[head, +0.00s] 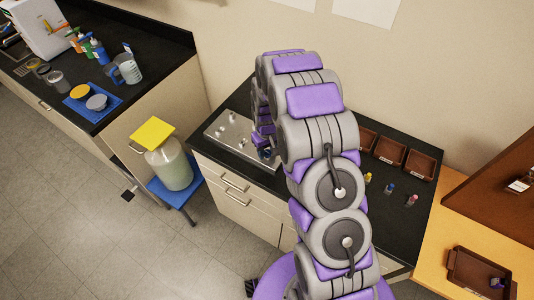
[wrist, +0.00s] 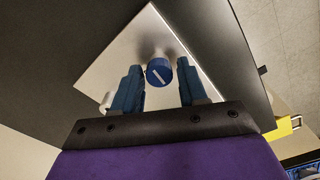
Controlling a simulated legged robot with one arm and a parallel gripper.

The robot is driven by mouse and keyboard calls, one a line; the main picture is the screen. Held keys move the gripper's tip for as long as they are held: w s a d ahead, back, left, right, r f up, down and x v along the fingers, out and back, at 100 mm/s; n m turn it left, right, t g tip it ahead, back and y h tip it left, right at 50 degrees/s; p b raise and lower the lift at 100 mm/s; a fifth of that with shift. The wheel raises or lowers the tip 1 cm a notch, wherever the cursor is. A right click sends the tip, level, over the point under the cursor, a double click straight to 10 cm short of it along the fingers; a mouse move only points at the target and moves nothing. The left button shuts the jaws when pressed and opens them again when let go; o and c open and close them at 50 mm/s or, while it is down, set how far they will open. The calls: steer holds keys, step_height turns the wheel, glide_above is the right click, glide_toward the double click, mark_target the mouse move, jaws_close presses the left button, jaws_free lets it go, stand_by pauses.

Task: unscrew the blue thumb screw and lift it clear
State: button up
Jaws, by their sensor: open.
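The blue thumb screw (wrist: 159,71) shows in the wrist view with a pale line across its round head. It stands at the silver metal plate (wrist: 112,68). My gripper (wrist: 159,66) is open, with one blue finger on each side of the screw head. Gaps show between the head and both fingers, so neither appears to touch it. In the head view the plate (head: 224,132) lies on the black bench at the wall, and my gripper (head: 265,148) is at its right end. My arm hides much of that end, and I cannot pick out the screw there.
Brown trays (head: 388,151) stand on the bench right of my arm, with small yellow (head: 368,177), blue (head: 390,188) and pink (head: 411,200) pieces before them. Small silver posts (head: 231,116) rise from the plate.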

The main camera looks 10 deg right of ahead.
steer(key=m, duration=0.5)
steer(key=shift+d, duration=0.1)
steer(key=m, duration=0.4)
steer(key=shift+s, duration=0.1)
stand_by(0.3)
jaws_close()
stand_by(0.8)
stand_by(0.6)
